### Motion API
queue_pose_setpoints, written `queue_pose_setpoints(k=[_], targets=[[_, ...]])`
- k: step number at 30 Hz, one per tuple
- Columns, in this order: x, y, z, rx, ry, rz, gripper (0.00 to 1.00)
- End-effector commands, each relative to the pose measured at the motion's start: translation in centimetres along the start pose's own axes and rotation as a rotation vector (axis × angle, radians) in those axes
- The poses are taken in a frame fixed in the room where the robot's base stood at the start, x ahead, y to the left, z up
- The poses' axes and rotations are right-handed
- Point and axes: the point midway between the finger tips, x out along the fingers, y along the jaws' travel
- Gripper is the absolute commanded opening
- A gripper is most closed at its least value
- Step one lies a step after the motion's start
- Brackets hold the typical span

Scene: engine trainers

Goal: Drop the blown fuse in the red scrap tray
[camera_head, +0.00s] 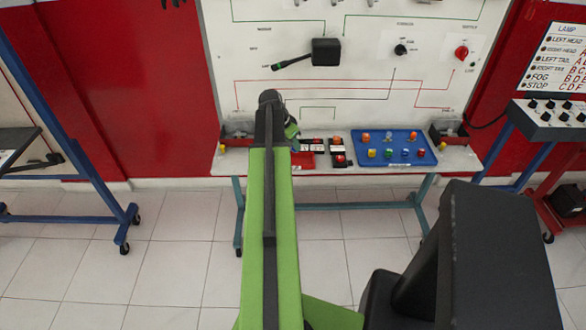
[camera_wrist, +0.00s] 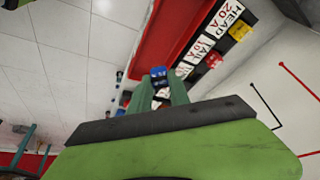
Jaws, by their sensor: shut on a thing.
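My gripper (camera_wrist: 158,84) is shut on a small blue fuse (camera_wrist: 158,72), which shows between the fingertips in the wrist view. The red scrap tray (camera_wrist: 172,40) lies just beyond the fingertips there, its near end beside the held fuse in the picture. In the head view the red tray (camera_head: 303,160) shows on the shelf just right of my arm, partly hidden by it. The gripper is mostly hidden behind my arm in that view. I cannot tell the height of the fuse above the tray, or whether it is blown.
A black fuse block with white labels (camera_wrist: 204,45) stands beside the tray, with yellow, red and blue fuses in it. A blue tray (camera_head: 397,162) of coloured fuses lies farther right on the shelf. The white trainer board (camera_head: 360,20) rises behind.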

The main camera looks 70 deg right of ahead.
Motion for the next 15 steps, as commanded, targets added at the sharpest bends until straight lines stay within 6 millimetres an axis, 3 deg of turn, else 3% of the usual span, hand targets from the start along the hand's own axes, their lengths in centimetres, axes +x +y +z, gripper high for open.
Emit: queue_pose_setpoints(k=[1,6,15], targets=[[1.4,0.0,0.6,0.000,0.000,0.000,0.00],[3.5,0.0,1.4,-0.001,0.000,0.000,0.00],[3.9,0.0,1.6,-0.001,0.000,0.000,0.00]])
